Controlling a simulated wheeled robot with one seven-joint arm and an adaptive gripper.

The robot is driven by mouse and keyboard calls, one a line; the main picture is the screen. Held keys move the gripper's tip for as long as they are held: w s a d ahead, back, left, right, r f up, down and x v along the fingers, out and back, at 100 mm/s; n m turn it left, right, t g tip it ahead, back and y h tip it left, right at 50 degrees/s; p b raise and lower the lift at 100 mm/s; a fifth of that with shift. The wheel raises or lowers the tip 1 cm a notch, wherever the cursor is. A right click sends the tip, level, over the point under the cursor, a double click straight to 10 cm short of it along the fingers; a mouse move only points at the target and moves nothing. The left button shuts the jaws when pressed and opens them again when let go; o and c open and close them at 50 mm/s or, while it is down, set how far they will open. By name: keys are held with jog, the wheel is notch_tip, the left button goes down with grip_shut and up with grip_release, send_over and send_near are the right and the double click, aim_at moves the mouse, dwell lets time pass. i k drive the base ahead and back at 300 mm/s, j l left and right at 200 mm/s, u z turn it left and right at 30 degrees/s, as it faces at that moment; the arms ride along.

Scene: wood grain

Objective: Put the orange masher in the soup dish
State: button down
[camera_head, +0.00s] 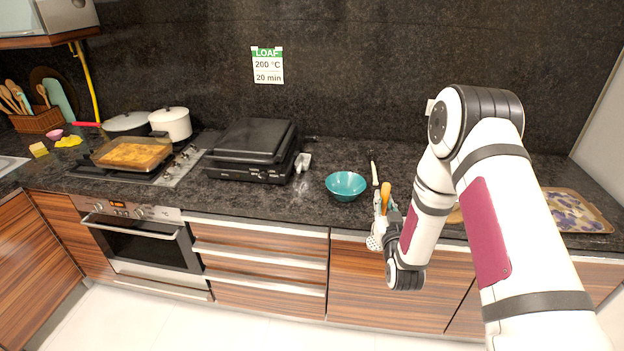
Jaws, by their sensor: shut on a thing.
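The soup dish appears to be the teal bowl (346,185), standing upright on the dark counter near its front edge; its inside looks empty. My gripper (384,217) is right of the bowl and nearer to me, at the counter's front edge. It is shut on the orange masher (386,194), whose orange handle points up and whose pale, perforated head appears to hang below, in front of the cabinet. The masher is apart from the bowl. My wrist and forearm partly hide the grip.
A slim white-handled utensil (375,173) lies just right of the bowl. A black grill (251,150) stands left, with a small white item (303,162) beside it. A patterned tray (573,210) lies at the right, partly behind my arm. Counter behind the bowl is mostly clear.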

aim_at(345, 189)
jog(key=j+u, duration=0.25)
jog(key=j, duration=0.2)
jog(key=j+u, duration=0.25)
jog(key=j, duration=0.2)
jog(key=i+j+u, duration=0.15)
jog(key=j+u, duration=0.15)
jog(key=j, duration=0.15)
